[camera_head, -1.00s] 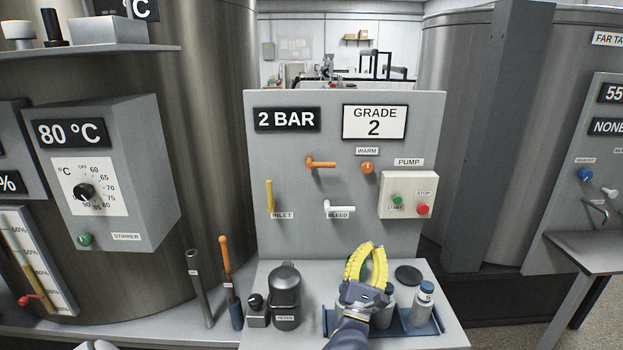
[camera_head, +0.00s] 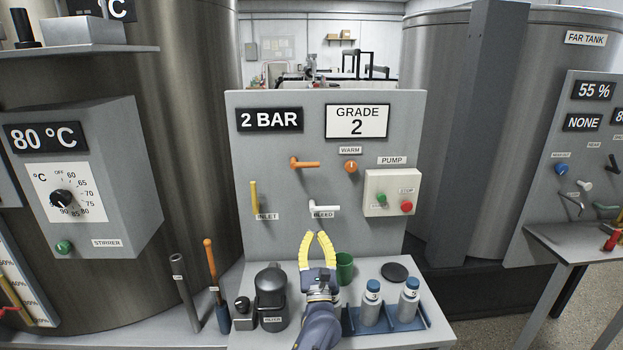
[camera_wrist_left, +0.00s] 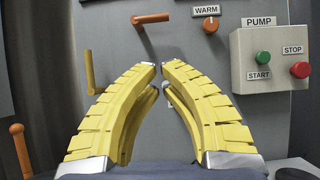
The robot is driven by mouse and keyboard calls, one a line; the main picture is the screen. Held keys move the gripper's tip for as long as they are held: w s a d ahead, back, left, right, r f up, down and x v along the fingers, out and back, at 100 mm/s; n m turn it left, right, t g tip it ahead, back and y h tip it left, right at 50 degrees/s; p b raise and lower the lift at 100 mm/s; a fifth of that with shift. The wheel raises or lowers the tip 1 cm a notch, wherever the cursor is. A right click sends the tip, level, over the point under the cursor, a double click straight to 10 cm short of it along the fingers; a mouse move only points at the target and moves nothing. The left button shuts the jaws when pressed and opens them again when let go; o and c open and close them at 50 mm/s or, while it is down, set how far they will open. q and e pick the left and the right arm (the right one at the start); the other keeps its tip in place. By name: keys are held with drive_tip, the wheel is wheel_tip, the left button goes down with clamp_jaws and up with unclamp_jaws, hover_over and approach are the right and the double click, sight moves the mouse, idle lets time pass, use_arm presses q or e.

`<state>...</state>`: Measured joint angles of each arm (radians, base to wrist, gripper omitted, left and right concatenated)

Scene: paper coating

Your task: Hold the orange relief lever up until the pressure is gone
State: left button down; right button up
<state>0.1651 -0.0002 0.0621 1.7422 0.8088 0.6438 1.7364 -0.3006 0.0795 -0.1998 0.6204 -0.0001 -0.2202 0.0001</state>
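The orange lever (camera_head: 305,164) sticks out to the right, roughly level, from its pivot on the grey panel. It also shows at the top of the left wrist view (camera_wrist_left: 150,18). The pressure display (camera_head: 270,120) reads 2 BAR. My left gripper (camera_head: 316,236) has yellow fingers pointing up, below the orange lever and just below the white bleed lever (camera_head: 324,208). Its fingertips are apart by a narrow gap, with nothing between them. It does not touch the orange lever. My right gripper is not in view.
A yellow inlet lever (camera_head: 254,197) is left of the bleed lever. The pump box (camera_head: 390,178) is on the right. A green cup (camera_head: 344,268), bottles in a blue tray (camera_head: 430,325) and a dark motor (camera_head: 271,285) stand around my left gripper.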

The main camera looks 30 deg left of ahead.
use_arm(q)
approach(315, 163)
drive_tip(key=w+a, duration=0.5)
drive_tip(key=w, duration=0.1)
drive_tip(key=shift+a+r, duration=0.35)
drive_tip(key=shift+r, duration=0.05)
drive_tip(key=shift+w, duration=0.1)
